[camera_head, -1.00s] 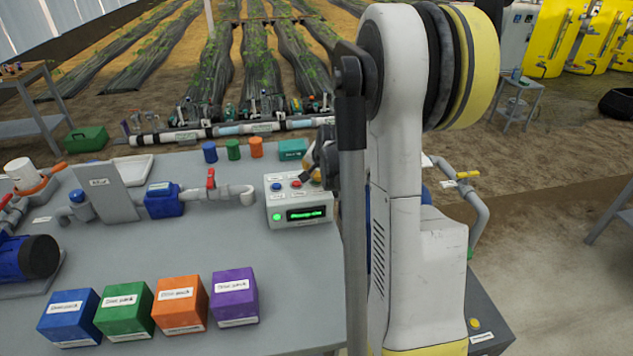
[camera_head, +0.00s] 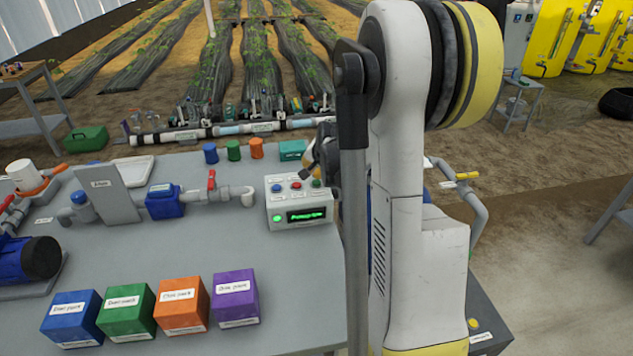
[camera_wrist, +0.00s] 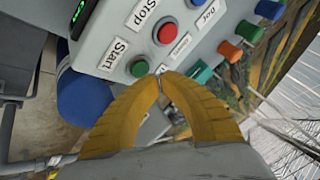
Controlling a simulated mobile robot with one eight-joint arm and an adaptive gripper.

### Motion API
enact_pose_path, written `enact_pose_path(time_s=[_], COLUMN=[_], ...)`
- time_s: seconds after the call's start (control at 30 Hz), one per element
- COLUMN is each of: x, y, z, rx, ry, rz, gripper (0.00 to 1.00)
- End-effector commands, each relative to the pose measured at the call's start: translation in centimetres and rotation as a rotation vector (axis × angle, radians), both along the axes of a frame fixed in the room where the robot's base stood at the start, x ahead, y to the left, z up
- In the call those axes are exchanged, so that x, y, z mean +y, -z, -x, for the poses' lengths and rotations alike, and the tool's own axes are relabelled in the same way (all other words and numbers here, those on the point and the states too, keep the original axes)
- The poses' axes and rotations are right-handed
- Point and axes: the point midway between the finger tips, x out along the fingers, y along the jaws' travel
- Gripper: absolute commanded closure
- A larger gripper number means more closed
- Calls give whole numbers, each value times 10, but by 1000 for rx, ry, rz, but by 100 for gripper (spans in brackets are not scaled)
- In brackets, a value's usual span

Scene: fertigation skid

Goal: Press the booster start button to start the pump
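The control box (camera_head: 300,206) is a light grey panel near the table's right edge, with a blue, a red and a green button on top. The green button (camera_wrist: 139,67) sits by a "Start" label in the wrist view; it also shows in the head view (camera_head: 317,183). The red button (camera_wrist: 168,33) has a "Stop" label. My gripper (camera_wrist: 160,78) has two yellow fingers with tips together and nothing between them. The tips appear just beside the green button; contact cannot be told. In the head view, my arm hides most of the gripper.
A green lamp (camera_head: 277,218) and a display (camera_head: 306,215) with green text glow on the box front. A pipe with a red valve (camera_head: 211,182) lies left of the box. Several coloured boxes stand at the table's front. Three small cylinders and a teal block (camera_head: 292,150) stand behind.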

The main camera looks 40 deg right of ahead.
Motion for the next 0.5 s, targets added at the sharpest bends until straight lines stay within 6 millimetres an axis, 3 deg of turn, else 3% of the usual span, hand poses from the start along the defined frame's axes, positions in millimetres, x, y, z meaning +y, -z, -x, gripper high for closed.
enact_pose_path(time_s=[0.17, 0.5], x=[0, 0], y=[-5, -38], z=[0, 0], rx=[0, 0], ry=[0, 0], rz=[0, 0], gripper=[100, 100])
